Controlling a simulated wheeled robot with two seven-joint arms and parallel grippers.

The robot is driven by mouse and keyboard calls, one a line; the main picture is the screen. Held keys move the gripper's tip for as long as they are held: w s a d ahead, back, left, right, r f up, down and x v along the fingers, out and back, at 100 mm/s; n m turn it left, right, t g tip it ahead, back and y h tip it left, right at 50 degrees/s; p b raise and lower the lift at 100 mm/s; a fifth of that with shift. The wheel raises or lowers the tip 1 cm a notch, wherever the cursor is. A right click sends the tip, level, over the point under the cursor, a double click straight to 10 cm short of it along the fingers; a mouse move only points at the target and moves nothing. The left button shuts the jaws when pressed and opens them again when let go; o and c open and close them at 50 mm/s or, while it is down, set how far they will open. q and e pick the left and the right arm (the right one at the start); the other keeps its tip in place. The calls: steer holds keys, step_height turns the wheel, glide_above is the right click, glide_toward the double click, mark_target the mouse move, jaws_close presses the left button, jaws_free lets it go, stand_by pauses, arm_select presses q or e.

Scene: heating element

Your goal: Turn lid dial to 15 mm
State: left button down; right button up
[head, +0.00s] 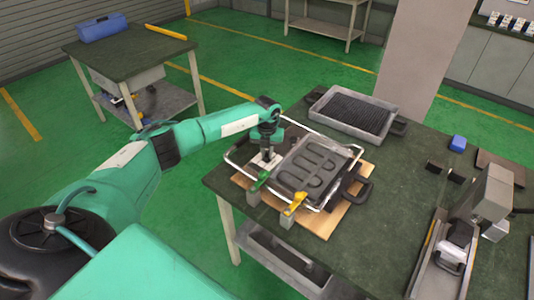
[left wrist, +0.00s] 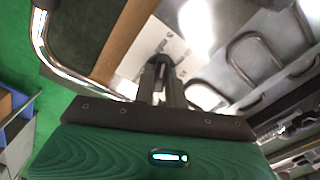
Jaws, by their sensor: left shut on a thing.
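My left gripper (head: 266,157) points down at the left side of the appliance, over a pale printed plate; this plate (left wrist: 178,52) also shows in the left wrist view. There its narrow fingers (left wrist: 160,66) are close together at the plate. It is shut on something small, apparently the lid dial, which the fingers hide. I cannot read the dial's setting. My right gripper is in neither view.
A green clamp (head: 260,181) and a yellow clamp (head: 295,203) stand at the front edge of the board. A grey tray with a black ribbed plate (head: 355,113) lies behind. A grey device (head: 487,195) stands at the right. The bench between is mostly clear.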

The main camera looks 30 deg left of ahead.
arm_select(q)
steer(key=m+b, duration=0.4)
steer(key=shift+f+m, duration=0.2)
steer(key=shift+m, duration=0.1)
steer(key=m+b, duration=0.3)
steer(key=m, duration=0.1)
steer(key=shift+a+m, duration=0.1)
steer(key=shift+m, duration=0.2)
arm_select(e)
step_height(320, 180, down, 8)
arm_select(q)
steer(key=shift+r+m+b, duration=0.1)
steer(key=shift+m+b, duration=0.35)
steer(key=shift+m, duration=0.05)
steer(key=shift+m+b, duration=0.3)
steer(key=shift+m, duration=0.1)
steer(key=m+b, duration=0.3)
steer(key=m, duration=0.2)
steer(key=m+b, duration=0.2)
steer(key=m, duration=0.4)
steer(key=shift+w+r, duration=0.1)
steer(key=shift+r, duration=0.05)
steer(key=shift+m, duration=0.5)
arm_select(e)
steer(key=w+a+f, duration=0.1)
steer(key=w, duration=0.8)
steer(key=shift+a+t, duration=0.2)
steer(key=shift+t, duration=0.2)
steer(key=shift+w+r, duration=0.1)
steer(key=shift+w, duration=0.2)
